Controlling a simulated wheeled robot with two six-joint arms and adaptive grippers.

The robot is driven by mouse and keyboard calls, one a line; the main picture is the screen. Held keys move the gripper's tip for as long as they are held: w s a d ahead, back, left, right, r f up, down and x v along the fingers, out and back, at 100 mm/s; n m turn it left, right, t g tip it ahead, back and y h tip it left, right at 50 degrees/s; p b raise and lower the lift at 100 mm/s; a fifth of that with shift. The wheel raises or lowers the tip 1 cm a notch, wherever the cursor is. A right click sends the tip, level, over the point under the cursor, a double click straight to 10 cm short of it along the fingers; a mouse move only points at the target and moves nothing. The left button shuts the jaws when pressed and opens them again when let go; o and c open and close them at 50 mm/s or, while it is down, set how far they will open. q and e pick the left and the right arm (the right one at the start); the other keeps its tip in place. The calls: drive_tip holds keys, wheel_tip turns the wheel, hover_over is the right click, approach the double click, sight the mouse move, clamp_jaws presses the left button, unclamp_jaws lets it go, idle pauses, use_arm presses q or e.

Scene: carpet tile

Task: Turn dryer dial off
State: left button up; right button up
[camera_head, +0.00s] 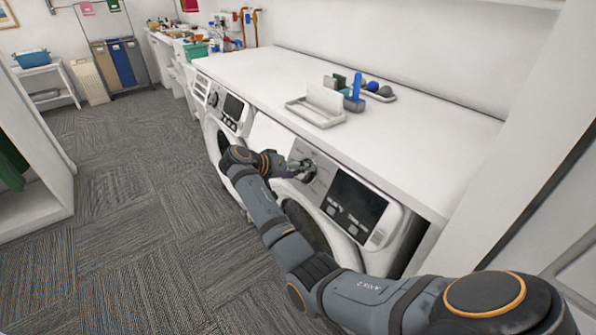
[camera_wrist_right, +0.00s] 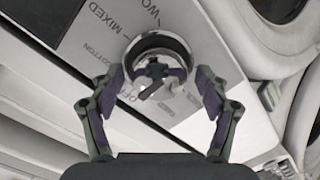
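The dryer dial (camera_wrist_right: 158,46) is a round silver-rimmed knob with a dark pointer inside. Printed words, including MIXED, COTTON and part of OFF, surround it on the panel. In the head view the dial (camera_head: 309,173) is partly hidden by my gripper. It sits on the front panel of the nearer white machine (camera_head: 265,133), left of a dark display. My right gripper (camera_wrist_right: 158,80) is at the dial, with one finger on each side of it and spread apart. I cannot tell whether the fingers touch the rim. My left gripper is not in view.
A second white machine (camera_head: 203,88) stands farther left. The white countertop (camera_head: 255,75) above holds a white tray (camera_head: 316,104), a blue item and small balls. The carpet floor (camera_head: 130,200) to the left is clear. Bins (camera_head: 120,62) stand at the back.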

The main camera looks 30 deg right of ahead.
drive_tip(key=shift+a+r, duration=0.15)
drive_tip(key=v, duration=1.1)
drive_tip(key=shift+a+r, duration=0.2)
drive_tip(key=shift+a, duration=0.1)
